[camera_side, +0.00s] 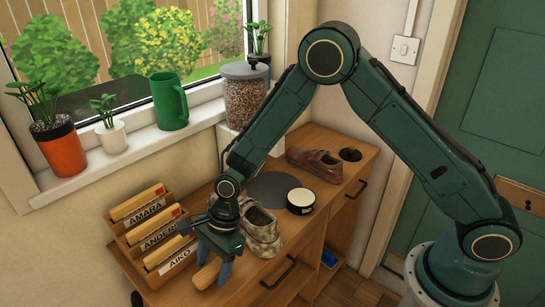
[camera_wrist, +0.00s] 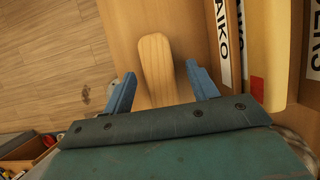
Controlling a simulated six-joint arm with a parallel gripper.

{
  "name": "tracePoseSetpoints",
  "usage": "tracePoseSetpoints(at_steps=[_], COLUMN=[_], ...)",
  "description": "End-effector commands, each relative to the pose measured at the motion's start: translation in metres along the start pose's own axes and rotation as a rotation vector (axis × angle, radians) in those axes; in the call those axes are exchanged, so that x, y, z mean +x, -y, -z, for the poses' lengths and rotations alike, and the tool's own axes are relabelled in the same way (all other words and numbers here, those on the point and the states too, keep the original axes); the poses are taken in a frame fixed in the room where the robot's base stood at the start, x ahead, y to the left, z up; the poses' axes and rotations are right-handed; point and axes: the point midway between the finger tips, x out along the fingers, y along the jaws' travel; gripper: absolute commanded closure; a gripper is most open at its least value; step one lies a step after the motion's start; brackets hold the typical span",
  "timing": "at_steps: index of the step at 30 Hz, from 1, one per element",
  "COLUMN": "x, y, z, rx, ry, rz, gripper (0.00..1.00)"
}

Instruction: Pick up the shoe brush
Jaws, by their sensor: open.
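The shoe brush shows as a pale wooden handle (camera_side: 204,275) lying on the wooden cabinet top near its front left edge. In the wrist view the handle (camera_wrist: 155,55) runs lengthwise between my blue fingers, its rounded end beyond the tips. My gripper (camera_side: 214,272) is open and points down over the brush, one finger on each side of it; it also shows in the wrist view (camera_wrist: 160,76). I cannot tell whether the fingers touch the wood. The bristles and the brush's near part are hidden.
A wooden rack (camera_side: 128,240) with name-labelled slots stands close behind my gripper. A round tin (camera_side: 300,200), dark round mat (camera_side: 272,187) and brown shoe (camera_side: 316,164) lie farther right.

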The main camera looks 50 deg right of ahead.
Motion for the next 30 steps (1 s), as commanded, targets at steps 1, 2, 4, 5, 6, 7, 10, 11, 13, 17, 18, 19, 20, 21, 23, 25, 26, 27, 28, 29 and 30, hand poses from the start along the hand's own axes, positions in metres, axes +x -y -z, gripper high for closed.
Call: tracePoseSetpoints(at_steps=[1,2,4,5,6,7,10,11,13,17,18,19,20,21,23,25,26,27,28,29,30], x=[0.000,0.000,0.000,0.000,0.000,0.000,0.000,0.000,0.000,0.000,-0.001,-0.001,-0.001,-0.002,-0.004,-0.007,-0.009,-0.012,-0.015,-0.018,-0.022], y=[0.000,0.000,0.000,0.000,0.000,0.000,0.000,0.000,0.000,0.000,0.000,0.000,0.000,0.000,0.000,0.000,0.000,0.000,0.001,0.001,0.001], z=[0.000,0.000,0.000,0.000,0.000,0.000,0.000,0.000,0.000,0.000,0.000,0.000,-0.001,-0.001,-0.002,-0.003,-0.004,-0.005,-0.006,-0.008,-0.009], rx=[0.000,0.000,0.000,0.000,0.000,0.000,0.000,0.000,0.000,0.000,0.000,0.000,0.000,0.000,-0.001,-0.001,-0.001,-0.001,-0.001,-0.001,-0.001], ry=[0.000,0.000,0.000,0.000,0.000,0.000,0.000,0.000,0.000,0.000,0.000,0.000,0.001,0.001,0.001,0.001,0.001,0.001,0.001,0.001,0.001], rz=[0.000,0.000,0.000,0.000,0.000,0.000,0.000,0.000,0.000,0.000,0.000,0.000,0.001,0.001,0.001,0.001,0.001,0.001,0.002,0.003,0.003], gripper=[0.42,0.42,0.52,0.58,0.65,0.71,0.86,0.86,0.86,0.86,0.86,0.86,0.86,0.86,0.86,0.86,0.86,0.86,0.86,0.86,0.86])
